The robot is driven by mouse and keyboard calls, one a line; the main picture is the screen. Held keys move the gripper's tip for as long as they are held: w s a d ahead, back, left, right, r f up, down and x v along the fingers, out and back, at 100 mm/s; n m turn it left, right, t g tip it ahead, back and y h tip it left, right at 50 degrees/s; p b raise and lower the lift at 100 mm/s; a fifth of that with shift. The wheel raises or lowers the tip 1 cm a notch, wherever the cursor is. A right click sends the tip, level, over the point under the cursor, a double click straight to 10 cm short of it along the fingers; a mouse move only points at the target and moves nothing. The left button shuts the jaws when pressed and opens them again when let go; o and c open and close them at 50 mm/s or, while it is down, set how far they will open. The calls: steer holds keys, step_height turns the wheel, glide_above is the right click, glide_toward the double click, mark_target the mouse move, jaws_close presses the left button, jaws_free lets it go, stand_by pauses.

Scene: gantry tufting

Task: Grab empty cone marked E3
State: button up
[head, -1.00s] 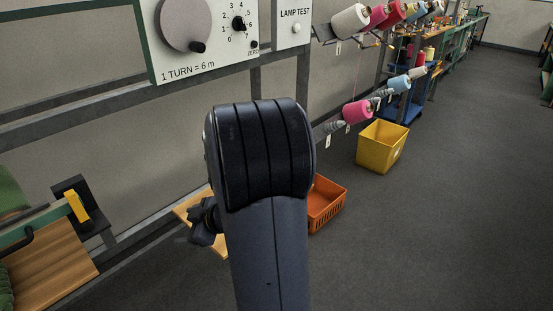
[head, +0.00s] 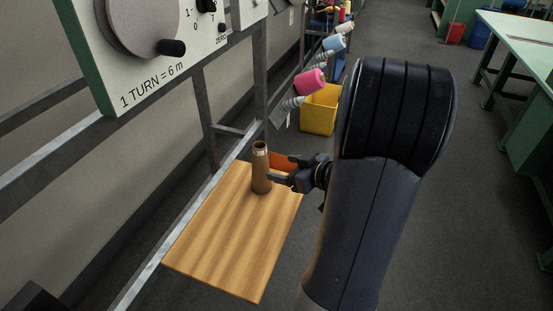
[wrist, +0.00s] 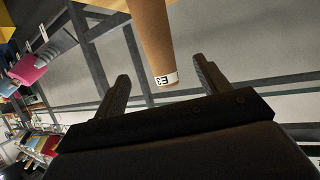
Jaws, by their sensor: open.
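A brown, empty cone (head: 261,170) stands upright on a wooden shelf board (head: 225,237), near its far edge. In the wrist view the cone (wrist: 151,38) appears upside down, with a white band at its narrow end bearing a black mark that looks like E3. My gripper (head: 270,179) is beside the cone, on its right in the head view, with the fingers pointing at it. In the wrist view my gripper (wrist: 161,80) is open, and the cone's narrow end shows between the two fingertips. Contact with the cone cannot be told.
A metal frame rail (head: 190,217) runs along the board's left side. Pink (head: 310,82) and blue (head: 333,44) yarn cones hang on holders. A green table (head: 525,45) stands right; the floor between is clear.

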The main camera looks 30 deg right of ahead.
mark_target(266, 164)
steer(key=b+x, duration=0.1)
steer(key=x, duration=0.9)
steer(key=shift+w+f+b, duration=0.3)
steer(key=shift+b, duration=0.05)
steer(key=shift+c, duration=0.2)
steer(key=c, duration=1)
